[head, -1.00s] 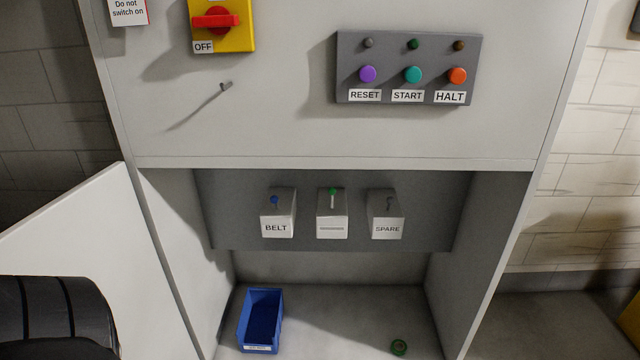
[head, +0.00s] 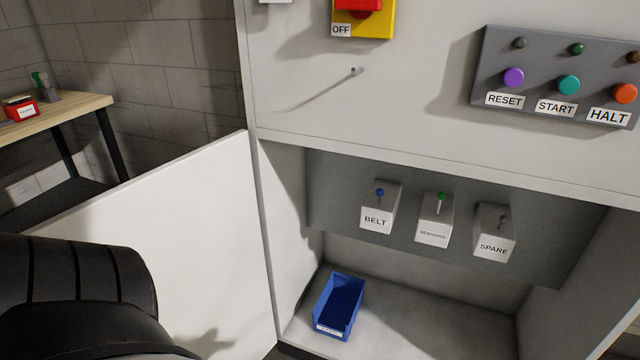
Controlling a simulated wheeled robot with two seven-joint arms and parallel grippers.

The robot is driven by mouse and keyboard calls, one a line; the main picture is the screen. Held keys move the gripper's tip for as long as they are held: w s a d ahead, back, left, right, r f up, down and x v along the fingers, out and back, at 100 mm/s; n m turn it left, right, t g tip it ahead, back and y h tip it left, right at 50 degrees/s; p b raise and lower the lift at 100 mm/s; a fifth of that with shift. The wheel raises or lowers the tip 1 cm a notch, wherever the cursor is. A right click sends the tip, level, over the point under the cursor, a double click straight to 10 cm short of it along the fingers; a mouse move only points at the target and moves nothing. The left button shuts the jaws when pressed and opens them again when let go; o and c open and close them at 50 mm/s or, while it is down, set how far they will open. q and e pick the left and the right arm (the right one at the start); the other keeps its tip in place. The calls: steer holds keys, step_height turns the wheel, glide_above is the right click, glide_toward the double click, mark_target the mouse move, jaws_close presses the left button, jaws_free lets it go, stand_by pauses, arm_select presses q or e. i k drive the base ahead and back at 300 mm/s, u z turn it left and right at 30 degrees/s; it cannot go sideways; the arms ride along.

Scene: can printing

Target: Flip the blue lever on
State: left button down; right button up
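The blue lever (head: 380,192) is a small blue-tipped lever on the grey box labelled BELT (head: 378,213), the leftmost of three boxes on the recessed panel in the open cabinet. Its tip sits near the top of the box. A green-tipped lever (head: 440,197) is on the middle box, and a dark lever (head: 504,221) is on the SPARE box. A black part of my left arm fills the lower left corner. Neither gripper shows in the head view.
An open white cabinet door (head: 190,240) stands left of the recess. A blue bin (head: 340,304) sits on the cabinet floor. Above are a red-and-yellow OFF switch (head: 378,22) and a grey button panel (head: 540,100). A wooden table (head: 70,117) stands at far left.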

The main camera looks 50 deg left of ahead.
mark_target(379, 192)
steer(key=u, duration=0.15)
steer(key=i, duration=0.35)
steer(key=u, duration=0.75)
